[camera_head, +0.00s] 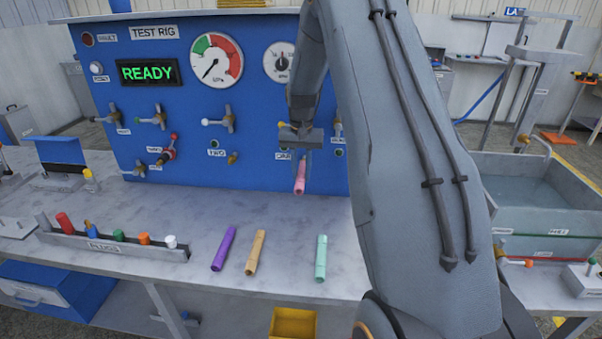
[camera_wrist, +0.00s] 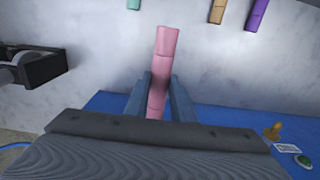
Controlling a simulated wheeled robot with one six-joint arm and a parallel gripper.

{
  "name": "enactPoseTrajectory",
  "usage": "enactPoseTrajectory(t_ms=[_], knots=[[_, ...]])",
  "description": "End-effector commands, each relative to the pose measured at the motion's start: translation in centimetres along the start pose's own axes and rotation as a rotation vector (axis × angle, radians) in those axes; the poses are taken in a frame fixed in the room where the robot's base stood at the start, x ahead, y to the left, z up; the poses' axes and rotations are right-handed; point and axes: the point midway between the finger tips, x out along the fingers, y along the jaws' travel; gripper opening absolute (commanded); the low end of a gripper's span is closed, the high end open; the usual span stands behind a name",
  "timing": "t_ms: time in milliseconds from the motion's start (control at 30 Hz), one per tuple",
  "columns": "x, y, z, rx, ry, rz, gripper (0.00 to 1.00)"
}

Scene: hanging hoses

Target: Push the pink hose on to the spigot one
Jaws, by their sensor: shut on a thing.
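The pink hose (camera_head: 299,180) is a short tube held in front of the blue test rig panel, above the bench. My gripper (camera_head: 300,152) is shut on it, and its lower end points down and out toward the bench. In the wrist view the pink hose (camera_wrist: 160,95) stands between both fingers (camera_wrist: 160,98), with a length sticking out beyond the tips. A small brass spigot (camera_head: 232,158) with a label and green button beside it is left of my gripper; it also shows in the wrist view (camera_wrist: 272,132). Spigot one cannot be made out; a label by my gripper is partly hidden.
Purple (camera_head: 223,249), orange-tan (camera_head: 255,252) and teal (camera_head: 321,258) hoses lie on the bench (camera_head: 190,215). A plug rack (camera_head: 105,245) stands at the left. Valve handles stick out from the panel (camera_head: 260,110). My arm hides the panel's right part.

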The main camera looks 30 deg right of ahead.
Motion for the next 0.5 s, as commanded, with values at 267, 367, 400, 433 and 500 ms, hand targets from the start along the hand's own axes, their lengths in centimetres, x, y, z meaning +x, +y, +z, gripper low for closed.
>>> enactPoseTrajectory(t_ms=[267,367,400,433,500], knots=[[-0.18,-0.02,-0.51,0.0,0.013,-0.003,0.24],[-0.17,-0.02,-0.48,0.0,0.012,-0.003,0.41],[-0.15,-0.02,-0.45,0.0,0.011,-0.002,0.44],[-0.15,-0.02,-0.43,0.0,0.011,-0.002,0.44],[-0.13,-0.02,-0.39,0.0,0.01,-0.002,0.44]])
